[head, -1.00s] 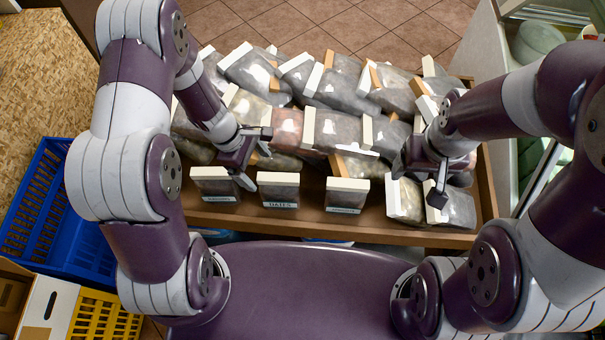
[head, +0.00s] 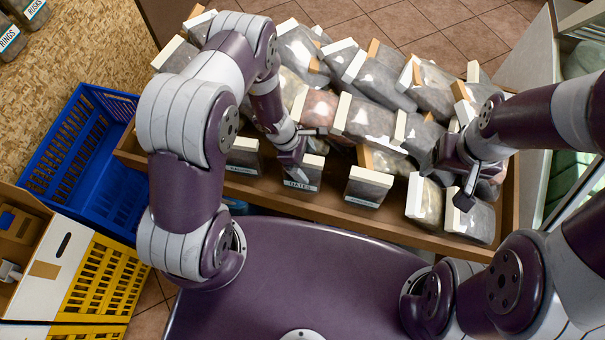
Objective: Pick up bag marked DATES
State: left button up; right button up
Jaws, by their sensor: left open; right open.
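The bag marked DATES (head: 311,176) stands upright in the front row of the wooden display bin, between two similar labelled bags. It has a pale top strip and a dark front with a white label. My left gripper (head: 307,155) is open above and at the left part of this bag, with one finger in front of it and hiding some of it. I cannot tell whether they touch. My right gripper (head: 461,182) is open over the pale-topped bags at the right end of the bin.
The wooden bin (head: 270,199) holds many piled grey bags. A labelled bag (head: 243,156) stands left of DATES and another (head: 368,188) right of it. A blue crate (head: 75,150) and a yellow crate (head: 105,285) stand at left. A glass-fronted case (head: 575,150) is at right.

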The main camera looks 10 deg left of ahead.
pick_arm(q)
jog(key=shift+w+d, duration=0.1)
jog(key=shift+d, duration=0.05)
grip_shut()
jog(key=shift+r, duration=0.15)
